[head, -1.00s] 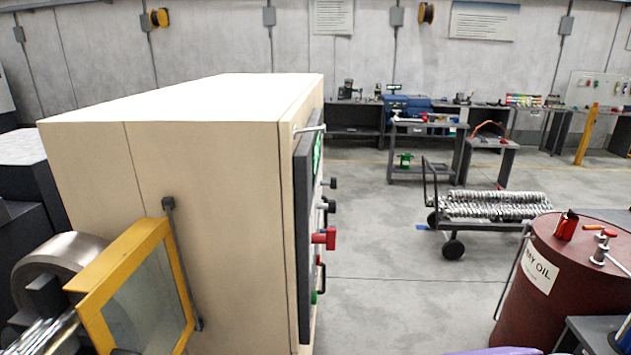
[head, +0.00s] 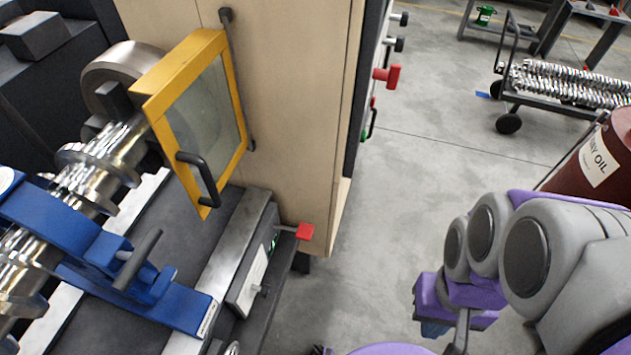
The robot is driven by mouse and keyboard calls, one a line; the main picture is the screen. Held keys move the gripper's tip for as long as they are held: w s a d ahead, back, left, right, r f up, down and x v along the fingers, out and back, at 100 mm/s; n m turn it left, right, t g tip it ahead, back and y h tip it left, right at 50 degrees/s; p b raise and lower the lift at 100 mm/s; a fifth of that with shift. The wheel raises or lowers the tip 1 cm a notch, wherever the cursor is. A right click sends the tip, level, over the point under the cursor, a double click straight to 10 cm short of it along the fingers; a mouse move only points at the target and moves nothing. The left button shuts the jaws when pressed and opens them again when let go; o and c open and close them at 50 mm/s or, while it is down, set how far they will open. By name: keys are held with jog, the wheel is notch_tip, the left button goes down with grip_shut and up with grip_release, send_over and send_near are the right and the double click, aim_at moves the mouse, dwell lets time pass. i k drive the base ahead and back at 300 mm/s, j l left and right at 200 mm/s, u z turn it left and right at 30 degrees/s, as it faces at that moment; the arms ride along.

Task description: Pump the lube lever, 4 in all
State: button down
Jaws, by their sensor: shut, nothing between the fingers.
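A short dark lever with a red end (head: 305,232) sticks out low at the front of the machine, beside a grey box (head: 252,268) with a white label and a green spot. It looks like the lube lever, but I cannot read a label naming it. My gripper (head: 447,318) hangs at the lower right, at the end of my grey and purple arm. It is shut and empty, well to the right of the lever and apart from it. Its tips are small and partly hidden.
A yellow-framed guard (head: 238,115) with a black handle covers the chuck. Blue clamps (head: 75,235) hold a shiny shaft. A tall beige cabinet (head: 290,90) carries knobs and a red handle (head: 387,76). A red-brown oil barrel (head: 607,160) and a cart (head: 575,88) stand right. Floor between is clear.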

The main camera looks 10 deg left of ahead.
aim_at(305, 231)
jog(key=i+l, duration=0.15)
jog(key=l, duration=0.2)
jog(key=i+l, duration=0.2)
jog(key=l, duration=0.15)
jog(key=l+u, duration=0.1)
jog(key=u, duration=1.55)
